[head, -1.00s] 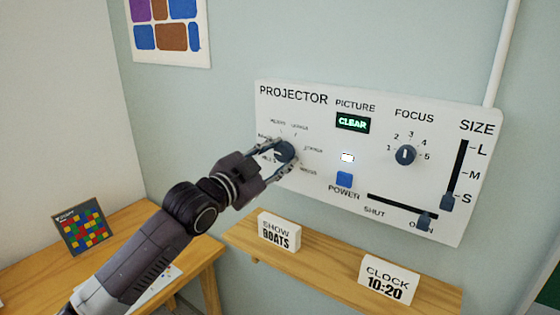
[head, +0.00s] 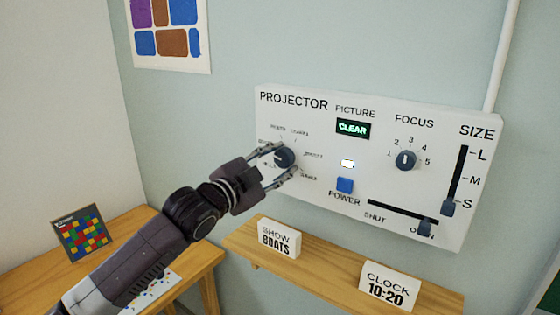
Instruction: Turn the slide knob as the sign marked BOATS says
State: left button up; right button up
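The slide knob (head: 285,158) is a dark round dial at the left of the white projector panel (head: 385,213). Small words ring it, too blurred to read surely, and some are covered by my fingers. My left gripper (head: 290,157) is at the knob, its fingers open, one above and one below it, with a gap showing around the knob. The knob's pointer direction is not clear. The sign (head: 279,238) reading SHOW BOATS stands on the wooden shelf below the panel. My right gripper is not in view.
The panel also has a focus knob (head: 406,160), a blue power button (head: 344,185), a size slider (head: 450,208), a shut/open slider (head: 425,228) and a display (head: 352,128) reading CLEAR. A clock sign (head: 389,287) reading 10:20 stands on the shelf (head: 328,272).

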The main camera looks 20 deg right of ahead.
pick_arm(q)
jog(key=shift+o, duration=1.3)
jog(key=shift+a, duration=0.1)
jog(key=v, duration=1.2)
